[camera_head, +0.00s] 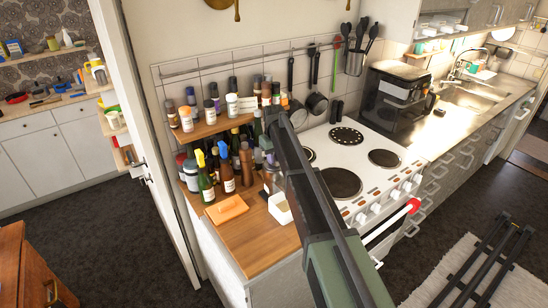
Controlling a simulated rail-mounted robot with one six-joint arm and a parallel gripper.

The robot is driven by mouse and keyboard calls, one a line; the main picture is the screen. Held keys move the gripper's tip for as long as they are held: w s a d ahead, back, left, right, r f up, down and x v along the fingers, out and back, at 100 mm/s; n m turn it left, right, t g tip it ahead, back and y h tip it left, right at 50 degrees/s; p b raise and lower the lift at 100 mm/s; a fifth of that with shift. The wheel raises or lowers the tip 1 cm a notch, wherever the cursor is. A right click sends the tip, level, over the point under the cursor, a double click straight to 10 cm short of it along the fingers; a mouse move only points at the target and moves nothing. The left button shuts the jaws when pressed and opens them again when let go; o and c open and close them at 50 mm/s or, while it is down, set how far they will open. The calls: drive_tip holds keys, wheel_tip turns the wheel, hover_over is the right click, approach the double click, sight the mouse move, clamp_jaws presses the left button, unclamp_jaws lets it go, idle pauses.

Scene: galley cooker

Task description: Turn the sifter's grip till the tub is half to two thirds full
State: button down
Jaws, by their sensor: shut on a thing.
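The tub (281,208) is a small pale, open box on the wooden counter, left of the cooker. My dark arm reaches up across the middle of the view and bends down at its far end, toward the bottles. My gripper (268,160) shows only as a small dark shape below that end, partly covered by my arm. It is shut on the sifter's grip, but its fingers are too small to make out. The sifter (270,178) is a small greyish shape just above and behind the tub, mostly hidden. The fill level inside the tub cannot be told.
An orange block (226,209) lies left of the tub. Several bottles (225,170) crowd behind it, below a spice shelf (215,126). The white cooker (375,160) with dark hotplates stands right of my arm. The front of the wooden counter (250,245) is bare.

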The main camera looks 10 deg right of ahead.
drive_tip(key=m, duration=0.5)
drive_tip(key=shift+m, duration=0.4)
drive_tip(key=m, duration=0.5)
drive_tip(key=shift+m, duration=0.3)
drive_tip(key=m, duration=1)
drive_tip(key=shift+m, duration=0.3)
drive_tip(key=c, duration=1)
unclamp_jaws()
